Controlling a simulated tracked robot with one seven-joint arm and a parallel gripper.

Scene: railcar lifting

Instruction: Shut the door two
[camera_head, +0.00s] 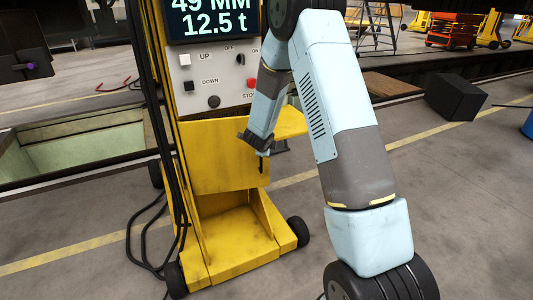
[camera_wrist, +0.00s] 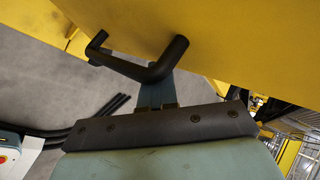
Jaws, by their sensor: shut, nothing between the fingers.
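The yellow jack (camera_head: 225,245) has a yellow door panel (camera_head: 222,160) below its controls. Another yellow plate (camera_head: 291,122) sticks out to the right behind my arm. I see no door numbers, so I cannot tell which is door two. My gripper (camera_head: 263,160) is shut and points down at the right edge of the front panel. In the wrist view a yellow panel (camera_wrist: 225,40) with a black bar handle (camera_wrist: 130,68) fills the top. My gripper (camera_wrist: 160,90) is close to the handle's right end there, partly hidden behind it; I cannot tell whether they touch.
The control box (camera_head: 215,80) with buttons and a display (camera_head: 207,20) is above the panel. Black cables (camera_head: 145,235) hang along the jack's left side. A pit (camera_head: 75,145) lies at left, and a black box (camera_head: 455,97) at right.

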